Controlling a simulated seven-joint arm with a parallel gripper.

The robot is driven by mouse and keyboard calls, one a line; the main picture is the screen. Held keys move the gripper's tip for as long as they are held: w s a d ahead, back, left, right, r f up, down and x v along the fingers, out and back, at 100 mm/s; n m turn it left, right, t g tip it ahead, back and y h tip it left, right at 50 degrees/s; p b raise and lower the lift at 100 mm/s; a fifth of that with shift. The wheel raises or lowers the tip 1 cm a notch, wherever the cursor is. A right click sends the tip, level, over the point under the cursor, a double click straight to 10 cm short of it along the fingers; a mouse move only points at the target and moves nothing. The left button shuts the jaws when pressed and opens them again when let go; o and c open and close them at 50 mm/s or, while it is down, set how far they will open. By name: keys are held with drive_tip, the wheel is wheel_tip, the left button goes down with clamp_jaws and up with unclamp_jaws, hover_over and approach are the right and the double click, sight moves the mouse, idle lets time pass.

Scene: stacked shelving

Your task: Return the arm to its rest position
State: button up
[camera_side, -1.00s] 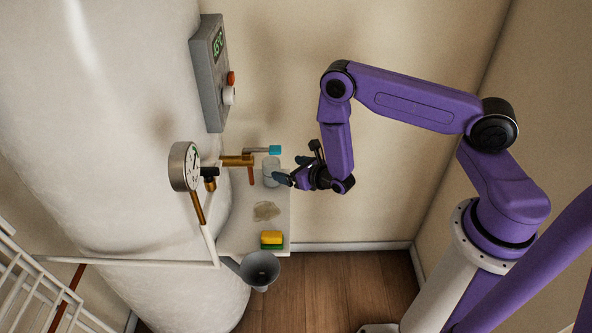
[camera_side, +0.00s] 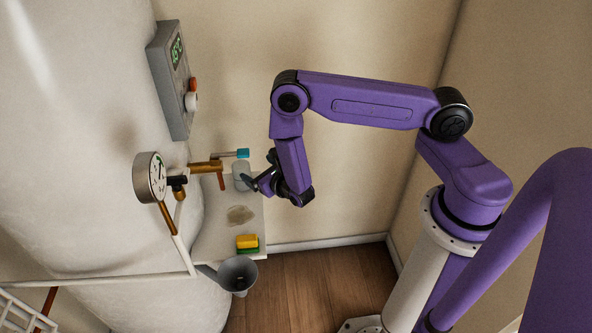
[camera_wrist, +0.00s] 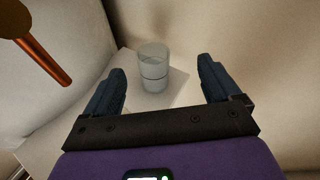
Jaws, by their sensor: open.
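My gripper (camera_wrist: 162,92) is open in the wrist view, with its two dark blue fingers wide apart and nothing between them. A clear glass (camera_wrist: 153,68) stands upright on the white shelf (camera_wrist: 120,68), ahead of the fingertips. In the side view my gripper (camera_side: 258,174) is just right of the glass (camera_side: 241,176), near the shelf's back edge. From the side view I cannot tell whether a finger touches the glass. My arm is raised and bent, coming from the column at right.
A yellow and green sponge (camera_side: 247,243) and a brownish patch (camera_side: 240,215) are on the shelf, with a grey funnel (camera_side: 238,273) at its front. A gauge (camera_side: 150,177), a valve with a blue handle (camera_side: 243,153) and a control box (camera_side: 171,80) are by the white tank (camera_side: 75,130).

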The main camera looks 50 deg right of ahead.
drive_tip(key=s+a+r+m+g+h, duration=0.3)
drive_tip(key=s+r+m+g, duration=0.1)
drive_tip(key=s+r+m, duration=0.2)
drive_tip(key=s+a+r+m+g+h, duration=0.2)
drive_tip(key=s+r+m+g+h, duration=0.15)
drive_tip(key=s+r+m, duration=0.25)
drive_tip(key=s+r+m+g+y, duration=0.2)
drive_tip(key=s+r+m+y, duration=0.1)
drive_tip(key=s, duration=0.4)
drive_tip(key=s+d+r+m+g+y, duration=0.1)
drive_tip(key=s+r+m+g+y, duration=0.1)
drive_tip(key=s+r+m+y, duration=0.2)
drive_tip(key=s+d+r+m+g+y, duration=0.1)
drive_tip(key=s+r, duration=0.5)
drive_tip(key=s, duration=0.6)
drive_tip(key=m+g+y, duration=0.1)
drive_tip(key=m+y, duration=0.1)
drive_tip(key=shift+r+m, duration=0.2)
drive_tip(key=shift+m, duration=0.1)
